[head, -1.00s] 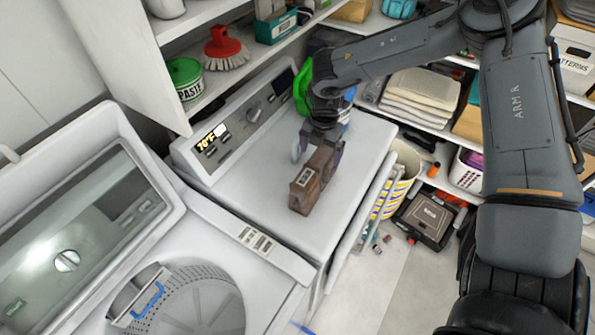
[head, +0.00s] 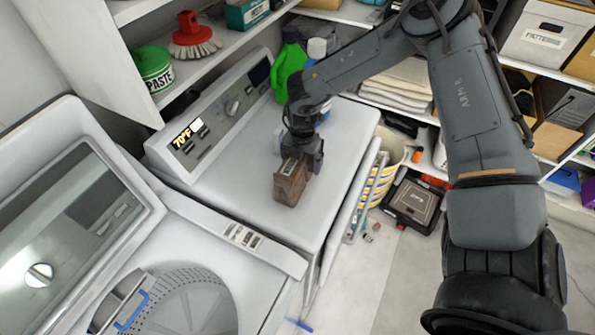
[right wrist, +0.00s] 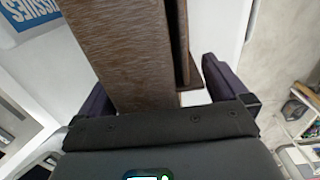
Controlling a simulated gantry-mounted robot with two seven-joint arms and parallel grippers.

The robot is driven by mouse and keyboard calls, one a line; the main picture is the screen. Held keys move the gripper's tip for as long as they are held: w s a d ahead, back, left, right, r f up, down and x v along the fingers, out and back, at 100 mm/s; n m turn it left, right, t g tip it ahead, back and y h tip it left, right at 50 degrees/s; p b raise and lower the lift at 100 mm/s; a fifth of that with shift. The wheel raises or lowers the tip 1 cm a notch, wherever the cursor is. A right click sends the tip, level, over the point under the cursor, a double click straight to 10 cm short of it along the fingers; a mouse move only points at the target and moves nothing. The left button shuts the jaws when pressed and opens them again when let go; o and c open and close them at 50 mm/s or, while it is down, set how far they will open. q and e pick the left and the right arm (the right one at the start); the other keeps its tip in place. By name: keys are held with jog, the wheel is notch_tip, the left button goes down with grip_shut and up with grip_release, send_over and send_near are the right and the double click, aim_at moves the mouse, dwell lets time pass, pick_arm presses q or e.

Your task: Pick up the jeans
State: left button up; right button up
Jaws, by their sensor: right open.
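I cannot make out any jeans in these views. My right gripper (head: 301,152) is over the top of the white dryer (head: 265,170), at a brown box-like object (head: 290,184). In the right wrist view the brown object (right wrist: 125,50) lies between the two dark fingers, with a gap beside at least the right one; the jaws are open. Contact with the brown object is unclear. The open washer (head: 190,300) stands at lower left; the visible part of its drum shows no cloth. My left gripper is out of view.
A green bottle (head: 288,68) stands at the dryer's back. A shelf above holds a paste tub (head: 153,70) and a red brush (head: 192,38). Right of the dryer are a striped bucket (head: 383,180) and a dark case (head: 412,204) on the floor. Bare floor lies in front.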

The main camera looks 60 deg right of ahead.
jog(key=shift+f, duration=0.45)
jog(key=c, duration=1.2)
jog(key=shift+r, duration=0.1)
